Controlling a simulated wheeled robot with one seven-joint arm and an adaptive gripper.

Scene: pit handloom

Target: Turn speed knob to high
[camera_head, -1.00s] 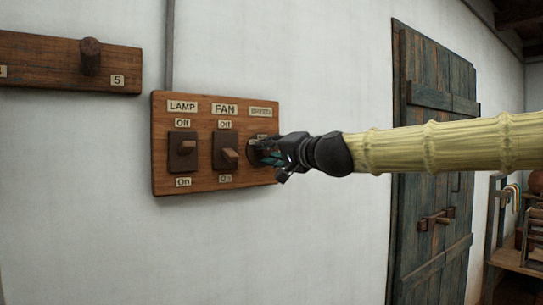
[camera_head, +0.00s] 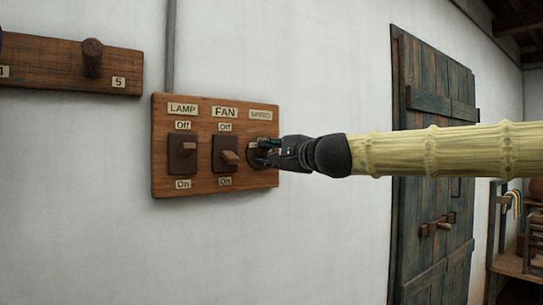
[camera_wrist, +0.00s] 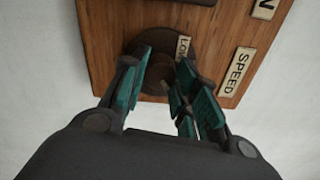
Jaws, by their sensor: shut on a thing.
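The speed knob (camera_wrist: 160,72) is a dark round knob on the wooden switch panel (camera_head: 203,190). It sits under the SPEED label (camera_head: 261,115), at the panel's right side. My gripper (camera_head: 262,152) reaches it from the right, and its fingers hide most of the knob in the head view. In the wrist view my gripper's teal-padded fingers (camera_wrist: 160,82) stand on both sides of the knob and are shut on it. A small label, partly hidden and seeming to read "Low", shows beside the knob in the wrist view. The knob's pointer direction cannot be told.
The LAMP switch (camera_head: 183,149) and FAN switch (camera_head: 229,157) are left of the knob, the FAN lever close to my fingers. A peg rail (camera_head: 50,65) is at upper left. A wooden door (camera_head: 430,215) and a shelf (camera_head: 510,264) are at right. Bare wall lies below the panel.

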